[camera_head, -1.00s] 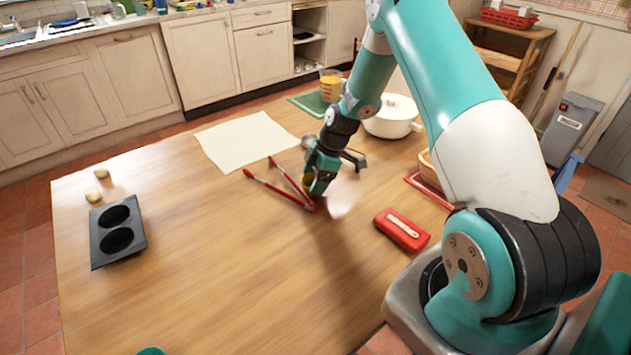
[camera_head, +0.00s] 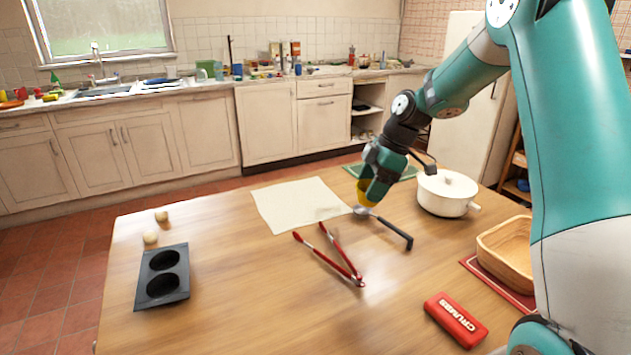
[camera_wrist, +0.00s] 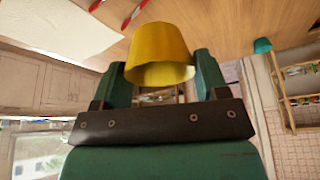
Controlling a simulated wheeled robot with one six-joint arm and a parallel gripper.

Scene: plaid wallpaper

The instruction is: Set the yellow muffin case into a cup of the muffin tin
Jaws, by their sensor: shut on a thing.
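The yellow muffin case (camera_wrist: 158,52) is between the two fingers of my gripper (camera_wrist: 165,75) in the wrist view. My gripper (camera_head: 368,190) is shut on it and holds it above the table, near the right edge of the pale sheet. In the head view the case (camera_head: 364,197) shows only in part below the fingers. The dark muffin tin (camera_head: 143,291) lies at the left of the table, well apart from my gripper. Its two cups, one behind the other, look empty.
Red tongs (camera_head: 330,258) lie between my gripper and the tin's side of the table. A black-handled utensil (camera_head: 395,233) lies just under my gripper. A white lidded pot (camera_head: 447,195) stands to the right. The pale sheet (camera_head: 285,205) lies flat. Two small round items (camera_head: 151,238) sit behind the tin.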

